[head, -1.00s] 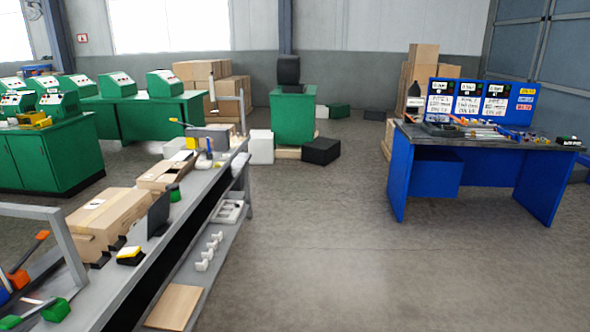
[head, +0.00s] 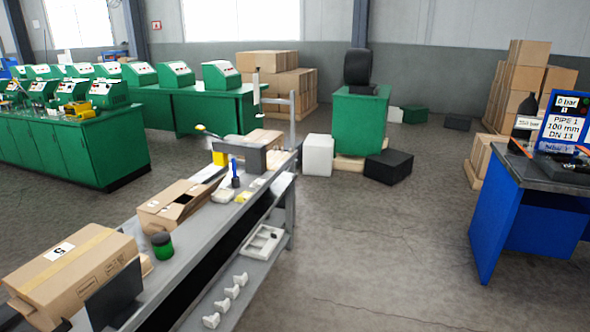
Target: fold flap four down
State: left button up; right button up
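An open cardboard box (head: 160,222) stands on the grey workbench. Its top shows a dark opening, and at least one flap stands out at its right side. I cannot tell which flap is flap four. A larger cardboard box (head: 62,268) with a tape strip and a white label stands nearer, at the lower left; its top looks closed. Neither of my grippers is in the head view.
The grey workbench (head: 225,222) also holds a green-and-black jar (head: 162,246), a dark upright plate (head: 115,296) and small tools. White parts lie on its lower shelf. A blue table (head: 500,215) stands right. The floor (head: 375,250) between is clear.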

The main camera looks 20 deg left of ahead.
aim_at(197, 199)
jog(key=i+u, duration=0.1)
jog(key=i, duration=0.9)
jog(key=i+l+u, duration=0.1)
jog(key=i, duration=0.9)
jog(key=i+u, duration=0.25)
jog(key=i, duration=0.2)
jog(key=i+u, duration=0.3)
jog(key=i, duration=0.15)
jog(key=i+l+u, duration=0.25)
jog(key=i, duration=0.15)
jog(key=i+l+u, duration=0.25)
jog(key=i, duration=0.2)
jog(key=j, duration=0.1)
